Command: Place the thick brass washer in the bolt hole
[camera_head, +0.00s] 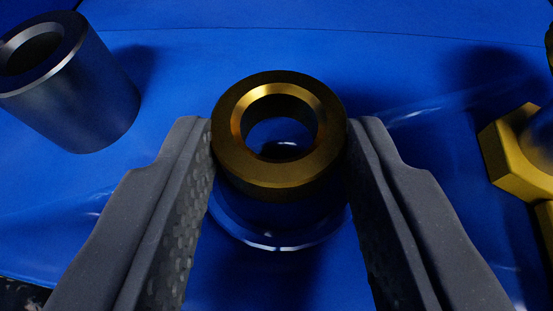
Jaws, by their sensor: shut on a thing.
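The thick brass washer (233,161) is a dull gold ring with a wide central hole, in the middle of the camera_head view. My gripper (280,150) is shut on the washer, one dark grey finger against its left side and one against its right. Below the washer, a round rim or recess (278,246) shows in the blue surface, partly hidden by the washer and fingers. Through the washer's hole I see blue and a dark patch. I cannot tell whether this round feature is the bolt hole, nor how high the washer is above it.
A dark grey metal sleeve (88,108) stands on the blue surface (400,75) at the upper left. A yellow brass hex-shaped part (503,160) is at the right edge, cut off by the frame. The blue surface behind the washer is clear.

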